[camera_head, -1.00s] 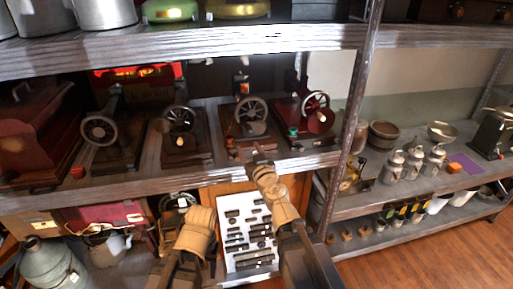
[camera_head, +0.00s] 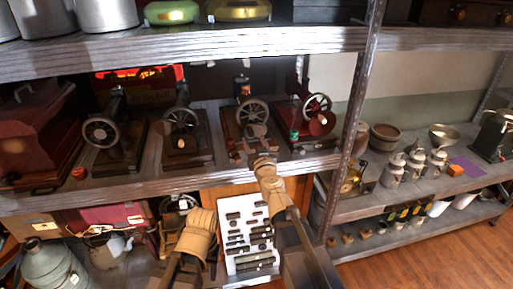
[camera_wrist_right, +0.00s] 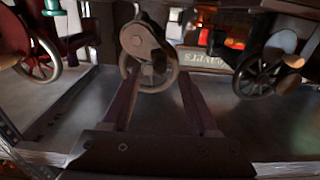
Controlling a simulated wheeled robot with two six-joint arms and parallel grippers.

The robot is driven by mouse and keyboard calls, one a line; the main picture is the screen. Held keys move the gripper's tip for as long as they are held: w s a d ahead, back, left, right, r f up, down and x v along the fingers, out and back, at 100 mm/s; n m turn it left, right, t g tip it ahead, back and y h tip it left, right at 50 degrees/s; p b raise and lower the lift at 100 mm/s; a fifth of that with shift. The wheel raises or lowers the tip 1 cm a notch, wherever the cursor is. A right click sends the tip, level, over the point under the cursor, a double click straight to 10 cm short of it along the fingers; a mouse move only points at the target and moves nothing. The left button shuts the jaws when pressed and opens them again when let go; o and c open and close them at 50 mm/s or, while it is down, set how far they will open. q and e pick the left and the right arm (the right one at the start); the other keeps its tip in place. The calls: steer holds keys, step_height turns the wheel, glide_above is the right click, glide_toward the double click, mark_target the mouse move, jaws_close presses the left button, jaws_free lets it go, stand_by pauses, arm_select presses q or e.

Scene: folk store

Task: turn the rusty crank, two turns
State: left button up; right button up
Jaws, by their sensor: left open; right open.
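Several old hand-crank machines stand in a row on the middle shelf. The one in front of my right gripper has a spoked wheel (camera_head: 253,112) and a dark base. In the right wrist view, its brown crank arm (camera_wrist_right: 138,40) and wheel sit between and beyond the two fingers. My right gripper (camera_head: 258,138) is open and empty, reaching over the shelf edge. It also shows in the right wrist view (camera_wrist_right: 152,100). I cannot tell whether it touches the crank. My left gripper (camera_head: 200,222) is low, in front of the shelf below, away from the machines; its fingertips are hard to make out.
A red machine (camera_head: 318,117) stands just right of this one, and another wheeled machine (camera_head: 181,122) just left. The upper shelf (camera_head: 190,50) overhangs them. A metal post (camera_head: 357,100) rises at right. A white board (camera_head: 248,235) of small dark pieces is below.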

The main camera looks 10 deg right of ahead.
mark_target(252, 135)
steer(key=shift+w+a, duration=0.1)
steer(key=shift+w, duration=2.6)
steer(key=shift+w, duration=0.1)
steer(key=shift+c, duration=0.2)
jaws_close()
